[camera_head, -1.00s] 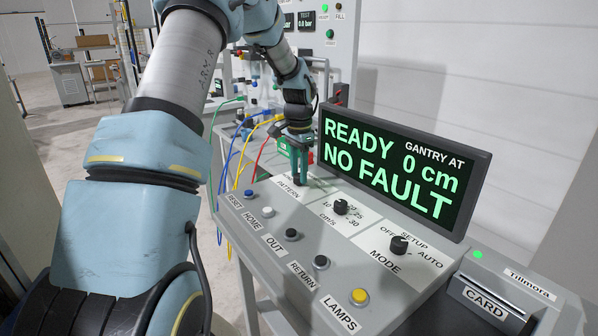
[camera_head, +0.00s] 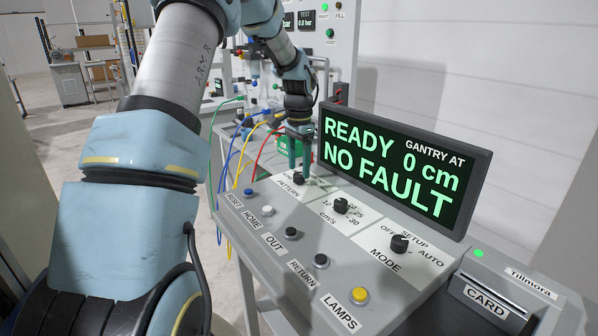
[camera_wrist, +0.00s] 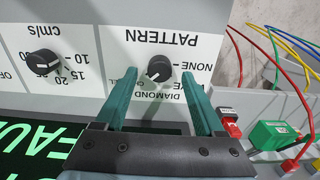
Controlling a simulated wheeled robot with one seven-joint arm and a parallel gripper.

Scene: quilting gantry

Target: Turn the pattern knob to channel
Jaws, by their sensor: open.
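The black pattern knob (camera_head: 298,178) sits on its white PATTERN plate (camera_head: 317,182) at the far end of the console. It also shows in the wrist view (camera_wrist: 159,68), upside down. Its white pointer mark faces lower left there, towards the partly covered channel label (camera_wrist: 126,82) rather than NONE. My gripper (camera_head: 299,166) is open and empty just above the knob. In the wrist view the green fingers (camera_wrist: 161,80) stand on either side of the knob, apart from it. The left finger hides part of the lettering.
The speed knob (camera_head: 340,206) and mode knob (camera_head: 399,244) are nearby on the console. A row of buttons runs along its front, ending at the yellow lamps button (camera_head: 359,296). The display (camera_head: 405,168), behind the knobs, reads READY, NO FAULT. Coloured cables (camera_head: 240,150) hang at the left.

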